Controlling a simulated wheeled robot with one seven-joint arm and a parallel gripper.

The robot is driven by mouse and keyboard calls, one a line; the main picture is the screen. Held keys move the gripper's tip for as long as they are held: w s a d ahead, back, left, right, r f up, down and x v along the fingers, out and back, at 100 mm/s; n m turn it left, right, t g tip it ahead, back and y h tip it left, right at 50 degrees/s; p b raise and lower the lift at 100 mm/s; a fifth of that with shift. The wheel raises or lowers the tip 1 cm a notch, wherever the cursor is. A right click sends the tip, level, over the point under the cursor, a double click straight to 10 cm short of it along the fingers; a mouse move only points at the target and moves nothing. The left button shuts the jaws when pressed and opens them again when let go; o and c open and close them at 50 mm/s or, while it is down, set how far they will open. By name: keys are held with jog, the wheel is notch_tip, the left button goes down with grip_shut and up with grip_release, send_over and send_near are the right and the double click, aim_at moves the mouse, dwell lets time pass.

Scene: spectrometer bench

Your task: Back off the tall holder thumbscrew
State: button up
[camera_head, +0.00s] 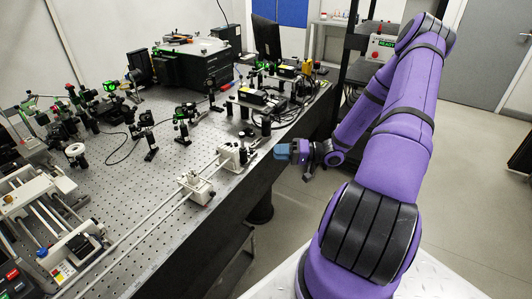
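My gripper (285,152) is at the end of my purple arm, just off the right edge of the bench, with its blue fingertips pointing left. From this angle I cannot tell whether the fingers are apart or together. Two white holders sit on a pale rail on the bench: a nearer one (197,188) and a farther one (232,156). The farther holder is the closer one to my gripper, with a gap between them. I cannot tell which is the tall holder, and its thumbscrew is too small to make out.
The perforated bench (125,195) carries several dark optical mounts and cables. A black instrument box (195,68) stands at the back. A white-framed device (45,205) is at the left. Open floor (475,150) lies to the right of the arm.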

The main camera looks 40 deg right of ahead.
jog(key=shift+v, duration=1.45)
jog(key=s+a+r+n+g+h, duration=0.25)
jog(key=a+r+g, duration=0.35)
jog(key=a+r, duration=0.3)
jog(key=s+a+r+n+g+h, duration=0.2)
jog(key=a+r+g+h, duration=0.35)
jog(key=r, duration=0.65)
jog(key=s+a+r+t+h, duration=0.2)
jog(key=s+a+r+h, duration=0.1)
jog(key=s+r, duration=0.4)
jog(key=s+a+r+m+t+h, duration=0.1)
jog(key=s+a+r+t+h, duration=0.1)
jog(key=s+r, duration=0.5)
jog(key=a+r+t, duration=0.1)
jog(key=a, duration=0.1)
jog(key=shift+s+a+r+h, duration=0.15)
jog(key=shift+a+r+h, duration=0.15)
jog(key=shift+h, duration=0.1)
